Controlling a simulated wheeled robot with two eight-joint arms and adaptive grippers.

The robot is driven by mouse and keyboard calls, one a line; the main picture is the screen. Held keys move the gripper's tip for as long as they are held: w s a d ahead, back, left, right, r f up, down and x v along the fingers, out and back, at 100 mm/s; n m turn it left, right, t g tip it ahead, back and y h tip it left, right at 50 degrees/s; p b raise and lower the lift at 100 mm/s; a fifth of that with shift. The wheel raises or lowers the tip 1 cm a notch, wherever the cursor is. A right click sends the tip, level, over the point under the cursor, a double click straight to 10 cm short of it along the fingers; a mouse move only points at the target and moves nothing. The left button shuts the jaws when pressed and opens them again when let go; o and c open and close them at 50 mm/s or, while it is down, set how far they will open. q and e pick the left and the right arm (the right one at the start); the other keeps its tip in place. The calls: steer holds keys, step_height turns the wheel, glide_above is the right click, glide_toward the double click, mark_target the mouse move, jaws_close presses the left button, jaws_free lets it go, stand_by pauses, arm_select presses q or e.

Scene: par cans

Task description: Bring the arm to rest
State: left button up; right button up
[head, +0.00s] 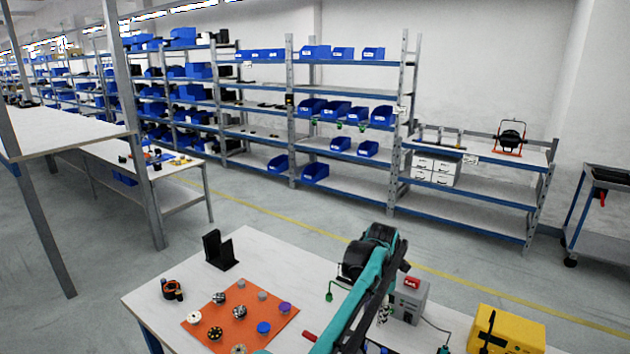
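A teal and black arm of mine (368,285) rises from the bottom edge over the worktable (265,262), with its bend at the top. I cannot make out gripper fingers on it. A dark rounded shape (355,262) shows beside the bend, partly covered; I cannot tell whether it is a par can or part of my arm. My other arm is not clearly seen. A black par can (511,137) with an orange-red frame stands on the top of the right shelf unit.
On the worktable lie an orange mat (206,330) with several small parts, a black holder (220,250), a black and copper ring-like part (172,290), a grey box (409,298) and a yellow case (515,330). Shelves with blue bins (337,110) stand behind. Floor between is clear.

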arm_select(q)
steer(key=s+a+r+m+t, duration=0.1)
steer(key=s+a+r+m, duration=0.25)
steer(key=a, duration=0.35)
steer(key=s+a+r+m+t, duration=0.1)
steer(key=s+a+r+m, duration=0.25)
steer(key=a, duration=0.35)
steer(key=s+a+r+m+t, duration=0.1)
steer(key=s+a+r+m, duration=0.3)
steer(key=a, duration=0.3)
steer(key=s+a+f+m+t, duration=0.1)
steer(key=s+a+f+m, duration=0.3)
steer(key=s, duration=0.5)
steer(key=s+a+f+m+t, duration=0.2)
steer(key=s+a+f+m, duration=0.3)
steer(key=s+a+m, duration=0.4)
steer(key=shift+s+a+f, duration=0.25)
steer(key=shift+s+a, duration=0.1)
steer(key=shift+a, duration=0.35)
